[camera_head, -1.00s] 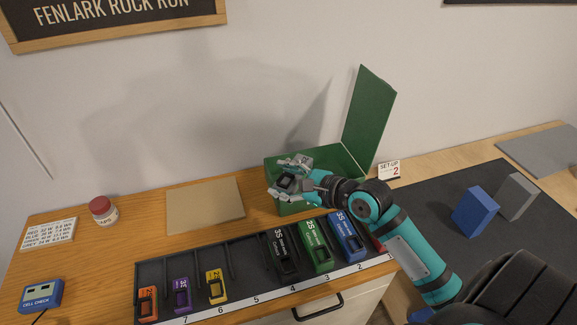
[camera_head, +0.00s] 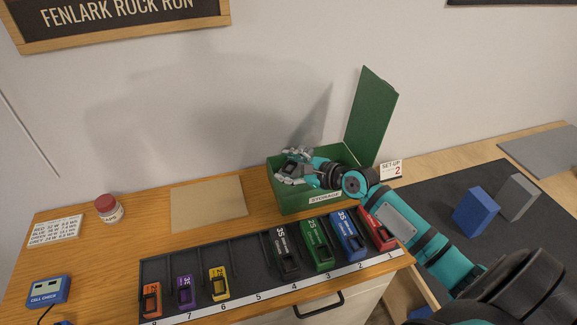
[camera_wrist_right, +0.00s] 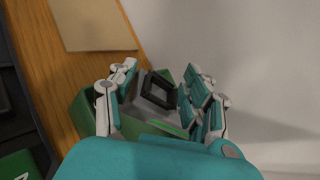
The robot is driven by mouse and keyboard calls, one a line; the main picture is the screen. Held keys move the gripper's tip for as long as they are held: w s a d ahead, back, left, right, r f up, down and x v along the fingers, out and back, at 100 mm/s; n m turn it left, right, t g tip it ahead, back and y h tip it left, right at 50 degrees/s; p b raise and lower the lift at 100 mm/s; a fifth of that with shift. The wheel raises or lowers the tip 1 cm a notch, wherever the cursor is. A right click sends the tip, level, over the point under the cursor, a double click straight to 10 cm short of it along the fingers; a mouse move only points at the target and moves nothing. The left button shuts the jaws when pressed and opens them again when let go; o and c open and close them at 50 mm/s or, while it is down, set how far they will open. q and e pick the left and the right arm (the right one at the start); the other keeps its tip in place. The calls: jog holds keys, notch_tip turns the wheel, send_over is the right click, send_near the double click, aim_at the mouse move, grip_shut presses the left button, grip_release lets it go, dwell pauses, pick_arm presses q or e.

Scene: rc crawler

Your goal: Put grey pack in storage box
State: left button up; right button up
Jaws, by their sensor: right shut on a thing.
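The green storage box (camera_head: 290,201) stands at the back of the wooden desk with its lid (camera_head: 370,115) open on the right. My right gripper (camera_head: 292,166) is at the box's left part, over or in its opening. In the right wrist view my right gripper (camera_wrist_right: 158,98) is shut on the grey pack (camera_wrist_right: 152,114), which has a black frame-like handle on top. The pack is between the fingers, with the green box (camera_wrist_right: 82,112) around and below it. Whether the pack touches the box floor is hidden. My left gripper is not in view.
A black rack (camera_head: 255,290) with numbered slots holds several coloured packs in front of the box. A tan board (camera_head: 207,202), a red-lidded jar (camera_head: 109,208) and a blue cell checker (camera_head: 48,291) lie to the left. Blue (camera_head: 475,211) and grey (camera_head: 517,197) blocks stand on the right mat.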

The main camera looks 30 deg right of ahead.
jog(key=shift+f, duration=0.1)
jog(key=shift+f, duration=0.45)
jog(key=o, duration=1.4)
jog(key=shift+o, duration=0.2)
jog(key=shift+r, duration=0.25)
jog(key=b+v, duration=0.1)
jog(key=v, duration=1.1)
jog(key=shift+r+b, duration=0.3)
jog(key=shift+b, duration=0.1)
jog(key=shift+s, duration=0.1)
